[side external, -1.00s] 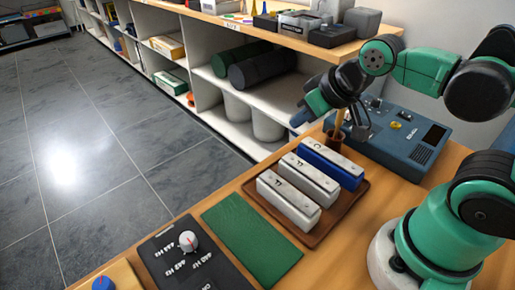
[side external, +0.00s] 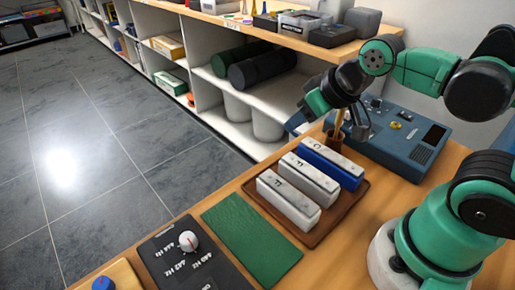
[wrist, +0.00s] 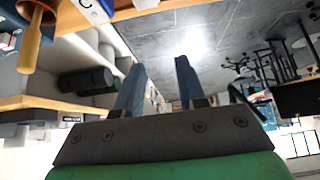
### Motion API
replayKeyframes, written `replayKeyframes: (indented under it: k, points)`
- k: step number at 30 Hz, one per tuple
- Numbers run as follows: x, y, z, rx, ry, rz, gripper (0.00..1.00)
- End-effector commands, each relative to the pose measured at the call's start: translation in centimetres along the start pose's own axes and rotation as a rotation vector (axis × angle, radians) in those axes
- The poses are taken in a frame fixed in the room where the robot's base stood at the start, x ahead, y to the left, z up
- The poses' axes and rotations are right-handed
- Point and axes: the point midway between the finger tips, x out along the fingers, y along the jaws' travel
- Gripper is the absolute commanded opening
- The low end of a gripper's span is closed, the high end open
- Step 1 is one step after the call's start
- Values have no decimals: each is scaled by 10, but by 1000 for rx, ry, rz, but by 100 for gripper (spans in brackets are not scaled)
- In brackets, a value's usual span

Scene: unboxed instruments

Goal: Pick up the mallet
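The mallet shows as a tan wooden handle (side external: 339,119) standing in a small brown holder (side external: 334,138) behind the bar tray; its other end is hidden. In the wrist view the handle (wrist: 30,48) is at the upper left, outside the space between my fingers. My gripper (wrist: 156,72) is open and empty, with two blue-grey fingers apart. In the side view my gripper (side external: 297,121) is partly hidden, with a blue finger showing to the left of the handle.
A brown tray (side external: 310,238) holds three tone bars in front of the holder. A blue device (side external: 408,150) stands close on the right. A green mat (side external: 250,240) and a dark dial panel (side external: 185,262) lie nearer. White shelving (side external: 213,100) stands beyond the table.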

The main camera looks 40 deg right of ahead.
Motion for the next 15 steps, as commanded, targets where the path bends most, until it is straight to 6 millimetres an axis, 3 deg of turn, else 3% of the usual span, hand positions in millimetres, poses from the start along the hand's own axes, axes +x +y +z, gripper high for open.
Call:
replayKeyframes:
  k: [1,2,15]
  points:
    - [0,0,0,0,0,0,51]
    - [0,0,0,0,0,0,58]
    - [-8,0,-6,0,0,0,58]
